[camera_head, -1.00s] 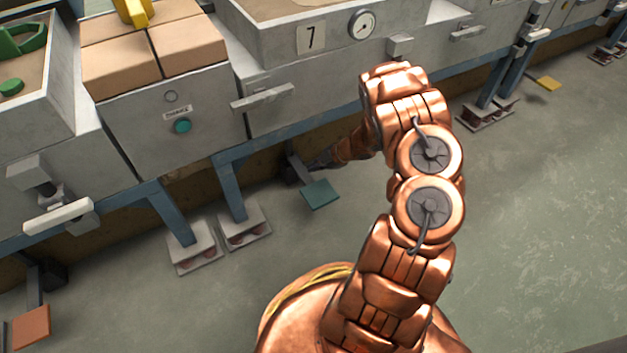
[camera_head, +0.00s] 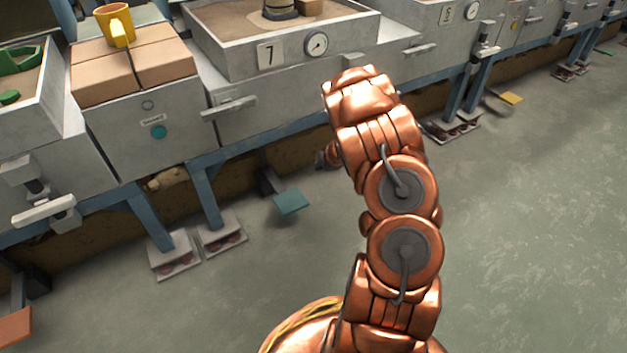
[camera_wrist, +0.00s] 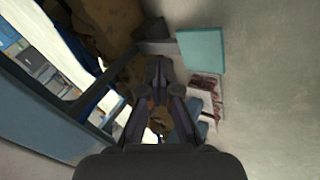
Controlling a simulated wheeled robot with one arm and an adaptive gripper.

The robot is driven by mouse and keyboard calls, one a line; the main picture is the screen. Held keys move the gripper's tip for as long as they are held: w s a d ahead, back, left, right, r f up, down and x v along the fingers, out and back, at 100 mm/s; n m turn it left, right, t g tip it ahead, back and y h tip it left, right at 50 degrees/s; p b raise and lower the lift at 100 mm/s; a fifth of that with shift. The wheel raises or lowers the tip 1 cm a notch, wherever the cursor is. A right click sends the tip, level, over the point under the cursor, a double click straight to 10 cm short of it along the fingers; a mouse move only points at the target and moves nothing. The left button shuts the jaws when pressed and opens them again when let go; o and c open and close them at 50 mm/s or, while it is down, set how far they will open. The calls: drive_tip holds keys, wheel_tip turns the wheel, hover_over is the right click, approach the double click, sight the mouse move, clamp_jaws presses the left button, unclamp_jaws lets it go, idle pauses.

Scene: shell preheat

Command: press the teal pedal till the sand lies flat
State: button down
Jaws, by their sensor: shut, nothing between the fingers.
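The teal pedal (camera_head: 290,201) sits low in front of the bench, on a dark bracket under box 7. It also shows in the wrist view (camera_wrist: 202,50), at upper right. My gripper's fingers (camera_wrist: 160,72) are shut and empty in the wrist view, left of and below the pedal in the picture, apart from it. In the head view my copper arm hides most of the gripper, to the right of the pedal. The sand (camera_head: 230,22) lies in the grey box numbered 7 (camera_head: 330,65), with a dark round object standing on it. The sand's far part is cut off.
Blue bench legs (camera_head: 205,195) with footplates stand left of the pedal. An orange pedal (camera_head: 14,326) is at far left, a yellow one (camera_head: 511,98) at far right. A tan lumpy thing (camera_head: 165,180) lies under the bench. Open floor (camera_head: 540,220) spreads to the right.

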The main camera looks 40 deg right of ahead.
drive_tip(key=s+d+r+m+g+h, duration=0.1)
drive_tip(key=d+r+m+h, duration=0.15)
drive_tip(key=r, duration=0.45)
drive_tip(key=s+d+r+m+h, duration=0.1)
drive_tip(key=d+r+m+h, duration=0.15)
drive_tip(key=r, duration=0.45)
drive_tip(key=s+a+r+m+g+h+p, duration=0.1)
drive_tip(key=s+a+r+m+g+h, duration=0.1)
drive_tip(key=s+a+r+m, duration=0.45)
drive_tip(key=s+a+r+g+y, duration=0.2)
drive_tip(key=s+a, duration=0.8)
drive_tip(key=s, duration=0.1)
drive_tip(key=s+a+r+m+g+y+p, duration=0.1)
drive_tip(key=s+a+r+g+y, duration=0.1)
drive_tip(key=s+a, duration=0.9)
drive_tip(key=s+a+r+g+y, duration=0.3)
drive_tip(key=s+a, duration=0.8)
drive_tip(key=s, duration=0.1)
drive_tip(key=shift+m+g, duration=0.35)
drive_tip(key=shift+g, duration=0.05)
drive_tip(key=shift+s, duration=0.1)
